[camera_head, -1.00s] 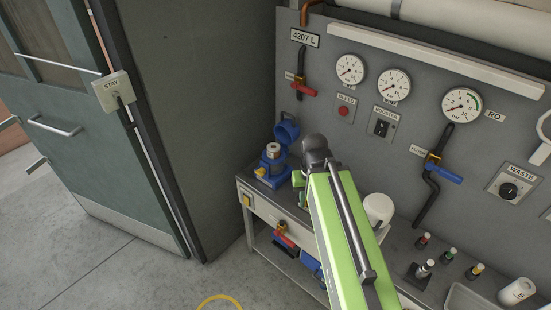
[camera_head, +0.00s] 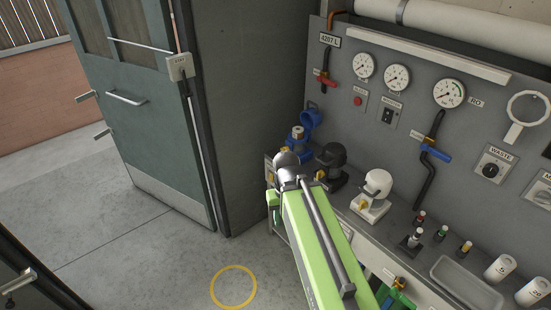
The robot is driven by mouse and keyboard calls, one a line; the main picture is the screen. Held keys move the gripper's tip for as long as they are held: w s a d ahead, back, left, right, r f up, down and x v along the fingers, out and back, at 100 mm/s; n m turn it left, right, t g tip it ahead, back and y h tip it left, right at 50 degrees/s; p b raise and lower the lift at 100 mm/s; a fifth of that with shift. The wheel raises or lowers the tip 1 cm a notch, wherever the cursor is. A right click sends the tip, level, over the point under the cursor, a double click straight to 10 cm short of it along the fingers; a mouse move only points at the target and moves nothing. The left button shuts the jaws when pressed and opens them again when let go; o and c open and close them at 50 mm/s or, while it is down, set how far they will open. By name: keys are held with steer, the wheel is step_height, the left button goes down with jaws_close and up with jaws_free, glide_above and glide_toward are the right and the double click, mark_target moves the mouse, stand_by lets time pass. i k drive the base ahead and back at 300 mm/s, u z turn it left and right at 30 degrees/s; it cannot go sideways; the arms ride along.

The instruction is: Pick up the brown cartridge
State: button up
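A blue filter housing (camera_head: 300,149) stands at the far left end of the bench, with its blue lid (camera_head: 311,118) swung open. A small brownish-grey cartridge top (camera_head: 297,131) shows upright in its mouth; it is too small to be sure of the colour. My green arm reaches forward from the bottom middle, and its grey joint covers the lower front of the blue housing. My gripper's fingers are hidden beyond the arm, so its opening and hold do not show.
A black housing (camera_head: 332,162) and a white housing (camera_head: 374,192) stand right of the blue one. Several small capped vials, a tray (camera_head: 467,283) and white cups (camera_head: 501,267) follow. A gauge panel (camera_head: 395,160) rises behind. Open floor lies left, with a yellow ring (camera_head: 233,287).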

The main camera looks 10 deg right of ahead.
mark_target(297, 133)
steer(key=k, duration=0.4)
steer(key=z, duration=0.05)
steer(key=i, duration=1.7)
steer(key=u, duration=0.8)
steer(key=i, duration=0.7)
steer(key=u, duration=0.15)
